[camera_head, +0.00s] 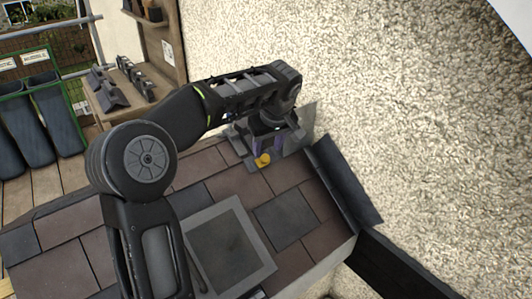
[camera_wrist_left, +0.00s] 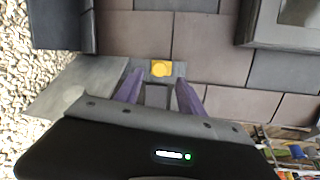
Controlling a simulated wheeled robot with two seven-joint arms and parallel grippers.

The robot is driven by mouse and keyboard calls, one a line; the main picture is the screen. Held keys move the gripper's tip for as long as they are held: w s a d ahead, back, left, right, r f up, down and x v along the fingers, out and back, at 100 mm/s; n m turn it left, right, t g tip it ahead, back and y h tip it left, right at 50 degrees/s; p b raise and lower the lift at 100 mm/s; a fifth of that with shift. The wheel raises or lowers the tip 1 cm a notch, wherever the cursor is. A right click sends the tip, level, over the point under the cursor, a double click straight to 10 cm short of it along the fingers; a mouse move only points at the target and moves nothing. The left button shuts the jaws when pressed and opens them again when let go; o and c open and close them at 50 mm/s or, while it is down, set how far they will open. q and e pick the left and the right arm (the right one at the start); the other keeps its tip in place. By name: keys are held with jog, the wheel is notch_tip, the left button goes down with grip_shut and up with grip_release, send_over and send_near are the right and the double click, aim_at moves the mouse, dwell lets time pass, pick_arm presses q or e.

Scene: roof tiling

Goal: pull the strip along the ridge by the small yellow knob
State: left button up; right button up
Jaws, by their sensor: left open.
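The small yellow knob (camera_head: 263,160) sits on a narrow grey strip (camera_head: 238,152) on the tiled roof. In the left wrist view the knob (camera_wrist_left: 161,69) lies just beyond the fingertips, roughly centred between them, with a piece of the strip (camera_wrist_left: 179,69) beside it. My left gripper (camera_head: 267,147) points down at the roof close to the knob. Its two purple fingers (camera_wrist_left: 158,86) are apart with nothing visible between them. The gripper hides part of the strip. My right gripper is not in view.
A flat grey sheet (camera_head: 299,132) lies beside the gripper, against the rough wall (camera_head: 420,110). A dark ridge piece (camera_head: 343,183) runs along the roof's wall side. A framed roof window (camera_head: 228,248) is nearer. Dark pieces stand on a wooden bench (camera_head: 108,97) at the back left.

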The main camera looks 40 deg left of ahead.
aim_at(265, 157)
pick_arm(q)
jog(key=shift+p+x, duration=0.3)
jog(key=shift+x, duration=2.05)
jog(key=shift+c, duration=0.4)
grip_shut()
